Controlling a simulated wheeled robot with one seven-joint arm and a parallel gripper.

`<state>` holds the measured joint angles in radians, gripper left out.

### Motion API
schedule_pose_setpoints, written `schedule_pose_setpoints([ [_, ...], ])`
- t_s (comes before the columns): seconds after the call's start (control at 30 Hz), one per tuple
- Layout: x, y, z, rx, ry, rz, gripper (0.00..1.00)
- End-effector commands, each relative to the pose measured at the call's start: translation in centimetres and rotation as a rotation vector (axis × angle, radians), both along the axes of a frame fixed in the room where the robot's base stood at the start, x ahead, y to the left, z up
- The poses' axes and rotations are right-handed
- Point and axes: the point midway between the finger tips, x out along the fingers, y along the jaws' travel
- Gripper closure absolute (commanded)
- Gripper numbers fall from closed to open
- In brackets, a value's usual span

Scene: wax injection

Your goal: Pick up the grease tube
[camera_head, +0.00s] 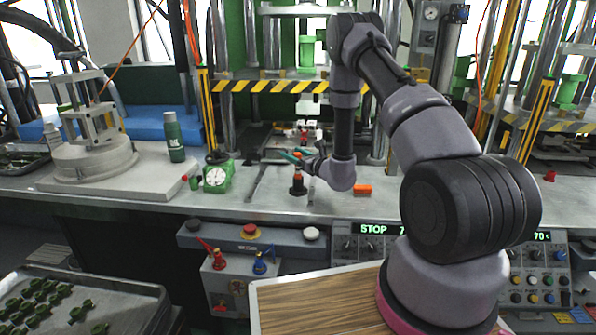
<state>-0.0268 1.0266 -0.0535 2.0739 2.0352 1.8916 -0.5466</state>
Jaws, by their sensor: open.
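A green bottle with a grey cap (174,138) stands upright on the bench farther left, well away from my gripper.
A green dial gauge (217,178) and a flat metal tool (257,183) lie left of my gripper. An orange block (363,189) is to its right. A striped press bar (270,87) crosses behind. A white fixture (90,155) stands at far left.

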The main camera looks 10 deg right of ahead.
Motion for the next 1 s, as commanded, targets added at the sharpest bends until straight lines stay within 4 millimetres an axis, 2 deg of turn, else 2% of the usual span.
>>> schedule_pose_setpoints([
  [0.1, 0.67, 0.40, -0.04, 0.000, 0.001, 0.000, 0.33],
  [0.3, 0.73, 0.42, -0.04, 0.000, 0.001, 0.000, 0.33],
  [0.33, 0.73, 0.42, -0.04, 0.000, 0.001, 0.000, 0.37],
  [0.5, 0.71, 0.41, -0.04, 0.000, 0.001, 0.000, 1.00],
  [1.0, 0.69, 0.42, -0.03, 0.000, 0.001, 0.001, 1.00],
])
